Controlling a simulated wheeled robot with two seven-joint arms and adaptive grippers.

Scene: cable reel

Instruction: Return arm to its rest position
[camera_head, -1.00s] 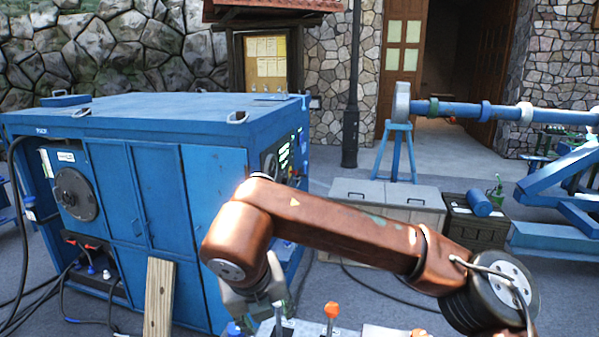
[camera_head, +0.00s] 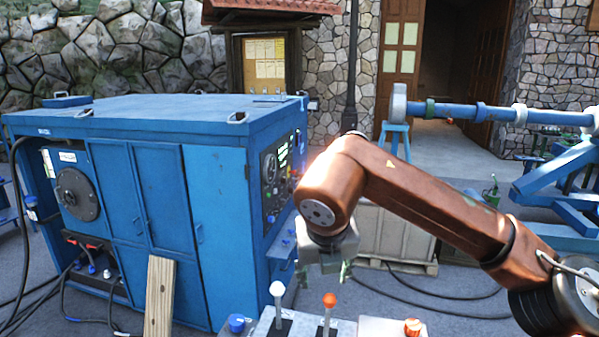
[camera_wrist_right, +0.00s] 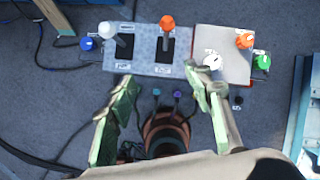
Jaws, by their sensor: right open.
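My right arm (camera_head: 430,200) is rust-brown and reaches in from the lower right of the head view. Its gripper (camera_head: 328,266) hangs down in front of the blue cabinet's right side, above the control panel. In the right wrist view the two greenish fingers of this gripper (camera_wrist_right: 163,88) are spread wide with nothing between them. The control panel (camera_wrist_right: 143,66) has a white-knobbed lever (camera_wrist_right: 107,30) and an orange-knobbed lever (camera_wrist_right: 167,22). Both levers are clear of the fingers. My left gripper is not in view.
A large blue cabinet (camera_head: 218,190) fills the left, with a wooden plank (camera_head: 159,298) leaning in front. A pale crate (camera_head: 395,236) stands behind my right arm. A blue reel stand (camera_head: 560,195) is at right. Cables lie on the ground.

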